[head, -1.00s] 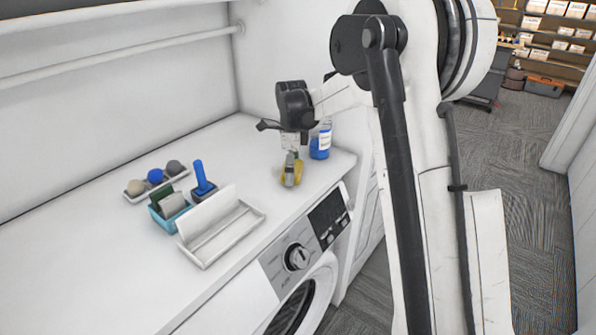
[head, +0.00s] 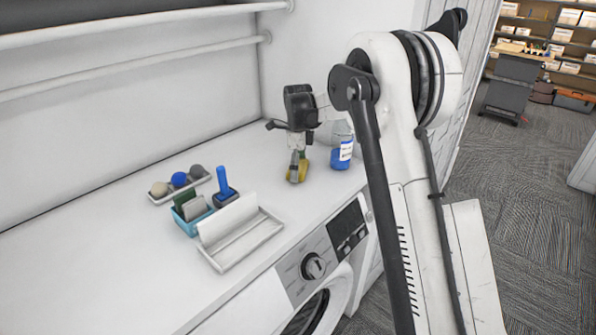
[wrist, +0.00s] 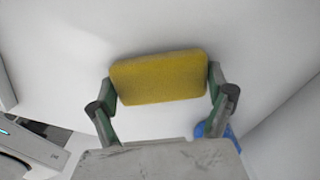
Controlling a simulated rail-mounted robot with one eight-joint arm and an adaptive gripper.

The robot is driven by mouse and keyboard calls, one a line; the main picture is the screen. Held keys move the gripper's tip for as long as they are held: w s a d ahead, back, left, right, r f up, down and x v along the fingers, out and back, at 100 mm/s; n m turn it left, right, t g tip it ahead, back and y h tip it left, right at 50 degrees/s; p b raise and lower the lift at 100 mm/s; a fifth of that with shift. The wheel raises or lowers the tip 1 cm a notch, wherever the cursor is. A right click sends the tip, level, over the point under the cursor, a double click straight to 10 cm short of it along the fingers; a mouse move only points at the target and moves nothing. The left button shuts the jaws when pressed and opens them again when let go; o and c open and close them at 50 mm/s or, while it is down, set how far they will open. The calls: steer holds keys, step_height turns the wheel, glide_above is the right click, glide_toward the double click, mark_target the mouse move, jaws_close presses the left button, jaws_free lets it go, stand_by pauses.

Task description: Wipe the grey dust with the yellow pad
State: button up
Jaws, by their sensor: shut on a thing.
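The yellow pad (wrist: 160,78) is held between the two fingers of my gripper (wrist: 163,95) in the wrist view, one finger at each short end. In the head view my gripper (head: 298,172) points down at the white counter near its far right end, with the pad (head: 305,164) partly hidden behind the fingers. The pad is at or just above the counter; I cannot tell whether it touches. A very faint grey smudge (wrist: 148,43) shows beyond the pad in the wrist view; I cannot be sure it is the dust. Any dust under the pad is hidden.
A blue-filled bottle (head: 342,152) stands close right of my gripper. To the left are a white rack (head: 240,252), a blue caddy (head: 190,222), a blue-handled brush (head: 223,184) and a tray of balls (head: 160,197). The counter's back middle is clear.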

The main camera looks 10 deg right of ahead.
mark_target(327, 189)
steer(key=shift+s+d+b, duration=0.45)
steer(key=shift+s+d, duration=0.65)
steer(key=shift+s, duration=0.6)
steer(key=shift+s+d+b, duration=0.45)
steer(key=shift+s+d, duration=0.7)
steer(key=shift+s, duration=0.55)
steer(key=shift+s+d+b, duration=0.45)
steer(key=shift+s+d, duration=0.65)
steer(key=shift+s, duration=0.6)
step_height(327, 189, up, 8)
steer(key=p, duration=0.3)
